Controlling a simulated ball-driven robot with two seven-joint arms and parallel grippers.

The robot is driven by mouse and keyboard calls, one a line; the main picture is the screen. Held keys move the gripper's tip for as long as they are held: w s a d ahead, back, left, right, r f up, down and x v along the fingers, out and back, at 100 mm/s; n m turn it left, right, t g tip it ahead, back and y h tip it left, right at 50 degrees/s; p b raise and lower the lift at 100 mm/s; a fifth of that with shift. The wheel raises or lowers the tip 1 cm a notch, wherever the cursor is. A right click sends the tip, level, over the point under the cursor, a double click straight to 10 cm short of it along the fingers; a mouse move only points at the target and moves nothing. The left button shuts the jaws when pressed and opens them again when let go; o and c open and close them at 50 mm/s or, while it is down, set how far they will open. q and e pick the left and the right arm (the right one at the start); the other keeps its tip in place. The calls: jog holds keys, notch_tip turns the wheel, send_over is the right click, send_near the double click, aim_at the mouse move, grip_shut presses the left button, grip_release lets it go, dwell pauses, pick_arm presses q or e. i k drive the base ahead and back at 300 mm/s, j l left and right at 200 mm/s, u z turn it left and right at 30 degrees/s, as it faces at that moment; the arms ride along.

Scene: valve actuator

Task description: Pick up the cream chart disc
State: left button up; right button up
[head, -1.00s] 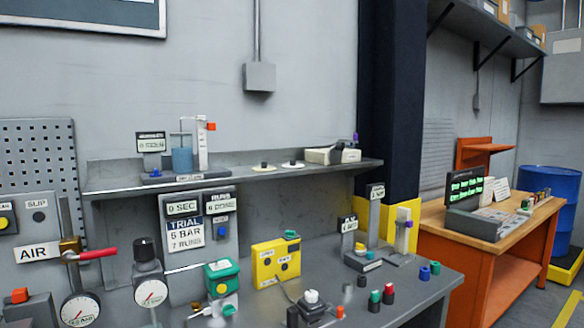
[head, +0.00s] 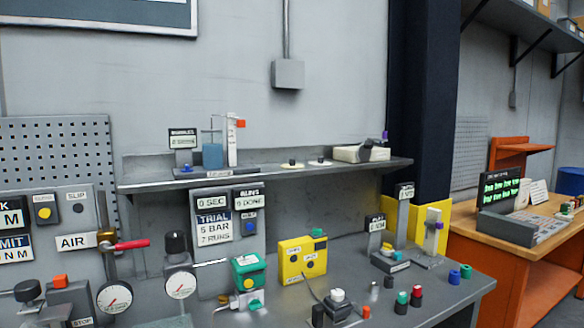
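Two flat discs with small dark knobs at their centres lie side by side on the grey wall shelf. The left one looks cream, and I take it as the cream chart disc (head: 285,167). The right one is a whiter disc (head: 313,164). They lie close together, with clear shelf to the left of the cream one. Neither of my grippers is in view, so nothing shows near the discs.
On the shelf (head: 264,176), a stand with a blue cylinder (head: 212,156) is left of the discs and a cream device (head: 352,154) right. Below, the bench holds a yellow box (head: 301,261), a green-topped unit (head: 249,268), gauges and several coloured knobs.

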aim_at(292, 165)
jog(key=i+l, duration=0.3)
jog(key=l, duration=0.15)
jog(key=i+l+z, duration=0.15)
jog(key=i+l, duration=0.2)
jog(key=l, duration=0.05)
